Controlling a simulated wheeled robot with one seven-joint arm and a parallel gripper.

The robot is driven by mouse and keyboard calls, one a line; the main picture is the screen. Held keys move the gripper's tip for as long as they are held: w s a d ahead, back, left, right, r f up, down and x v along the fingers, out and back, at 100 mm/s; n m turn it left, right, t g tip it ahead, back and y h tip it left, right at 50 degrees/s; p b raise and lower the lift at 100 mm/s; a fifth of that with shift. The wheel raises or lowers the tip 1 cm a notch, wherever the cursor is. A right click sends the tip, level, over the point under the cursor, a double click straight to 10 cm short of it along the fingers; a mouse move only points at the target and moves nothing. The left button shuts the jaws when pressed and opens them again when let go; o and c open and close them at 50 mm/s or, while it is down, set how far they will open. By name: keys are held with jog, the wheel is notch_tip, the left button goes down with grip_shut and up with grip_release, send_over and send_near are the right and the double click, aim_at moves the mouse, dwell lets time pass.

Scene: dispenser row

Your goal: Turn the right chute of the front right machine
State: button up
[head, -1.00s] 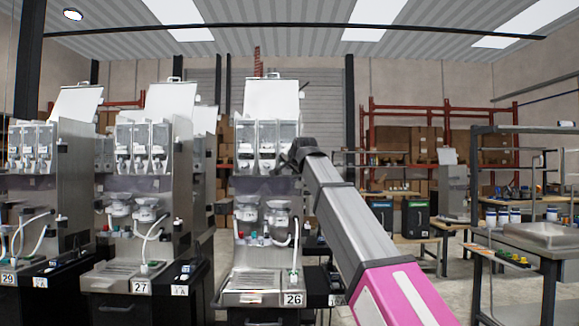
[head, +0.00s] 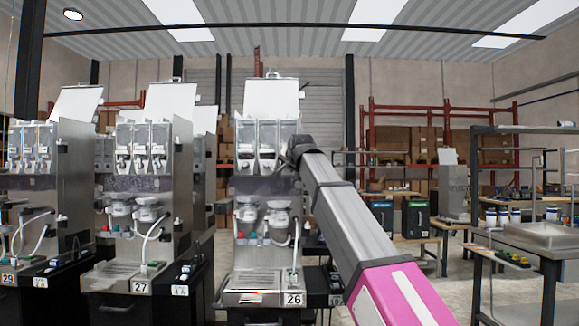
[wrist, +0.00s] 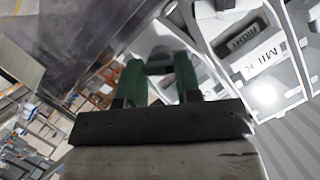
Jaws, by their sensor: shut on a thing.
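My wrist hides the fingers in the head view. A white canister part labelled MILK and RIGHT (wrist: 262,58) is at the upper right of the wrist view. The exact turn of the chute is hard to tell.
Mixing bowls (head: 277,215) and hoses sit below on the same machine. Machine 27 (head: 141,287) stands to the left. A metal table (head: 530,236) stands at the far right, with open floor before it.

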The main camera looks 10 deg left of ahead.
jog(key=n+h, duration=0.4)
jog(key=n, duration=0.1)
jog(key=n+t+h, duration=0.1)
jog(key=n, duration=0.2)
jog(key=shift+s+a+h, duration=0.1)
jog(key=shift+a+h, duration=0.25)
jog(key=shift+h, duration=0.05)
jog(key=shift+n, duration=0.3)
dwell(0.4)
jog(key=o, duration=0.9)
jog(key=v, duration=1)
jog(key=shift+s, duration=0.45)
